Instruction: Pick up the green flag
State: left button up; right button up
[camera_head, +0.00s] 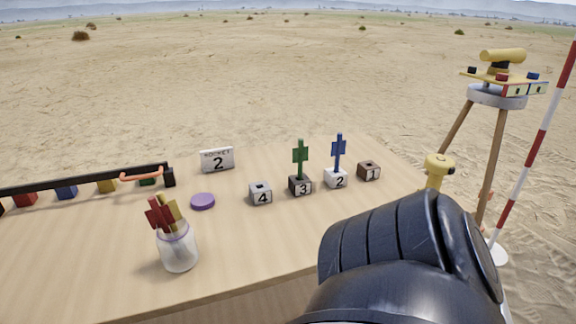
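The green flag (300,155) stands upright in the dark block marked 3 (300,185), right of the middle of the table. A blue flag (339,152) stands upright in the white block marked 2 (336,178), just to its right. A red flag and a yellow one stand in a glass jar (178,250) at the front left. A large black link of my arm fills the lower right. Neither of my grippers shows in this view, and the link's far end is out of view.
An empty block marked 4 (260,194) and an empty brown block marked 1 (369,171) flank the flags. A purple disc (203,201), a sign reading 2 (217,160) and a black rail (85,180) with coloured blocks lie left. A tripod instrument (498,95) and striped pole (540,140) stand right.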

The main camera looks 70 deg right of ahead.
aim_at(300, 154)
jog(key=u, duration=0.05)
jog(key=k, duration=0.5)
jog(key=z, duration=1)
